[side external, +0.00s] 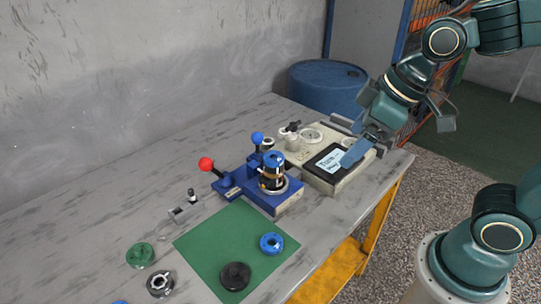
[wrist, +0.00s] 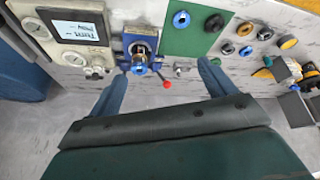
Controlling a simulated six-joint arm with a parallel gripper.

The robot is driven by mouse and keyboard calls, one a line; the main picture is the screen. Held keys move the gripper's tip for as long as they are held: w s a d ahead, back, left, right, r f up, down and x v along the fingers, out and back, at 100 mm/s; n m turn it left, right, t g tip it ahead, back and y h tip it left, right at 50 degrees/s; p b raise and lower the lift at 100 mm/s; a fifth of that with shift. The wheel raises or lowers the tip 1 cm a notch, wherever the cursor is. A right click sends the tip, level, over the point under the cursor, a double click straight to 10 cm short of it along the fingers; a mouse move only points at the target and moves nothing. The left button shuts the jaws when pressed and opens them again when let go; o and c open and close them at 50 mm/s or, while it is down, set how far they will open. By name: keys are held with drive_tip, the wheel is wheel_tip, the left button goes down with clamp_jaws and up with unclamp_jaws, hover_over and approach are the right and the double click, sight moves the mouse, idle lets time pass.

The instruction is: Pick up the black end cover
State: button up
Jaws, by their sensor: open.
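The black end cover (side external: 235,276) is a round dark part lying at the front edge of the green mat (side external: 215,240). In the wrist view it is the dark disc (wrist: 214,22) at the top, right of centre, on the mat (wrist: 190,42). My gripper (side external: 358,150) is high at the right of the side view, in front of the display box and well away from the cover. In the wrist view my gripper (wrist: 162,72) has its two blue fingers wide apart with nothing between them.
A blue ring (side external: 271,243) lies on the mat near the cover. A blue fixture (side external: 245,185) with a red-knobbed lever holds a motor body (side external: 272,172). The display box (side external: 325,168) stands behind it. A green ring (side external: 140,256) and a grey part (side external: 160,284) lie left of the mat.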

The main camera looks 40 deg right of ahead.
drive_tip(key=w+a+f+n+g+y, duration=0.1)
drive_tip(key=w+a+f+n, duration=0.2)
drive_tip(key=a+f, duration=0.4)
drive_tip(key=w+a+f+n+g+y, duration=0.1)
drive_tip(key=w+a+f+n, duration=0.3)
drive_tip(key=a+f, duration=0.4)
drive_tip(key=shift+a+f+n+g+y, duration=0.15)
drive_tip(key=shift+a+n+g+y, duration=0.25)
drive_tip(key=shift+a+n, duration=0.55)
hover_over(238, 270)
drive_tip(key=s+d, duration=0.1)
drive_tip(key=d, duration=0.1)
drive_tip(key=shift+s+f, duration=0.1)
drive_tip(key=shift+f, duration=3.7)
drive_tip(key=shift+a+f, duration=0.1)
drive_tip(key=shift+f, duration=0.05)
drive_tip(key=shift+f, duration=0.15)
drive_tip(key=shift+x, duration=2.45)
